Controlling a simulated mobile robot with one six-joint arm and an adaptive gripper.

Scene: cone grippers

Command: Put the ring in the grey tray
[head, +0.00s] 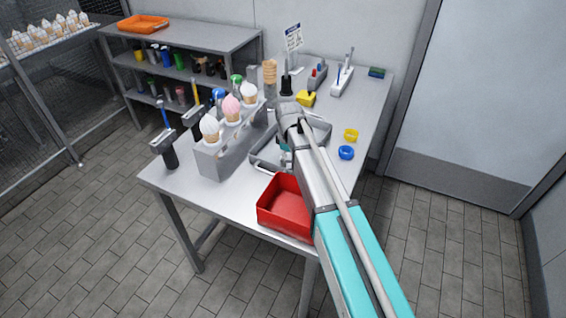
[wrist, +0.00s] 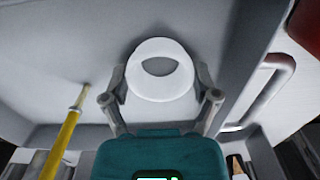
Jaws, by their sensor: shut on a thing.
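A white ring (wrist: 160,90) sits between the two fingers of my gripper (wrist: 161,82) in the wrist view, and the gripper is shut on it. In the head view my gripper (head: 286,157) is over the tray, mostly hidden by my arm, and the ring cannot be made out there. In the wrist view the grey tray surface (wrist: 60,50) spreads behind the ring, with the handle at the right. I cannot tell the ring's height above it.
A red bin (head: 290,207) stands at the table's near edge. A grey holder with ice cream cones (head: 215,163) is left of the tray. A blue ring (head: 346,152) and a yellow ring (head: 351,134) lie right of it. A yellow rod (wrist: 62,140) shows in the wrist view.

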